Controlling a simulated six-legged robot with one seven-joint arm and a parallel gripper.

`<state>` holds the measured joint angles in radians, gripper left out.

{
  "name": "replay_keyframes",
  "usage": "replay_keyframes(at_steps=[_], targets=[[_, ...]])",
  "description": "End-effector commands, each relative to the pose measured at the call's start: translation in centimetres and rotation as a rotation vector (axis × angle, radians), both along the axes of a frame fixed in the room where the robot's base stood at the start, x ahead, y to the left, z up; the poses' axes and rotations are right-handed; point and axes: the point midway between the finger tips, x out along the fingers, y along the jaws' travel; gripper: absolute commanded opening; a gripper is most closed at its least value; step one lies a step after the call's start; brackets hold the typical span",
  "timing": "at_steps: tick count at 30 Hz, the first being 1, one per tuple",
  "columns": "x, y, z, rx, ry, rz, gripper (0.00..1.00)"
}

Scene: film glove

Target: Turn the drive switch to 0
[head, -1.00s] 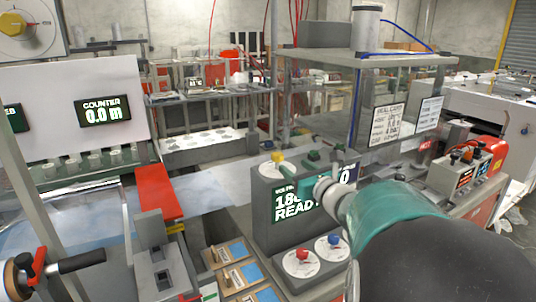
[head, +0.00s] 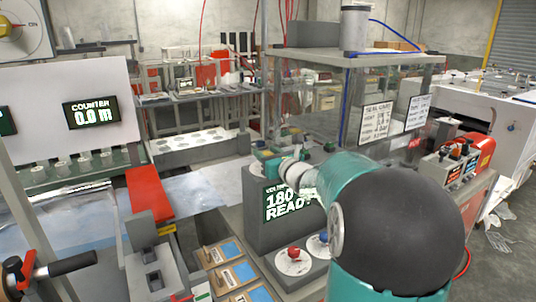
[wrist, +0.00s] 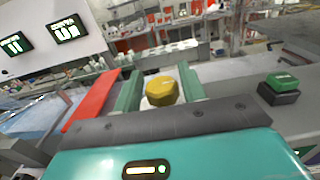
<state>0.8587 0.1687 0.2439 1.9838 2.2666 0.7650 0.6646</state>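A yellow knob (wrist: 162,91) shows in the wrist view between the two green fingers of my gripper (wrist: 162,84). The fingers are spread, one on each side of it; I cannot tell whether they touch it. The box's display (head: 288,203) reads 180 and READY, partly covered by my arm. No switch label or 0 mark is readable by the knob.
A green button (wrist: 283,82) on a dark base is right of the knob. Red (head: 293,254) and blue (head: 318,242) knobs sit at the box's foot. A red plate (head: 149,193) lies to the left.

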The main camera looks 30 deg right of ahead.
Motion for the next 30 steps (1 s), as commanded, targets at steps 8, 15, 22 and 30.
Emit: replay_keyframes(at_steps=[8, 15, 22, 30], targets=[[-0.02, 0.00, -0.02, 0.000, 0.000, 0.001, 0.11], [0.01, -0.11, 0.04, -0.001, -0.004, 0.038, 0.11], [0.07, -0.17, 0.09, -0.002, -0.005, 0.159, 0.11], [0.09, -0.21, 0.06, -0.002, -0.003, 0.393, 0.11]])
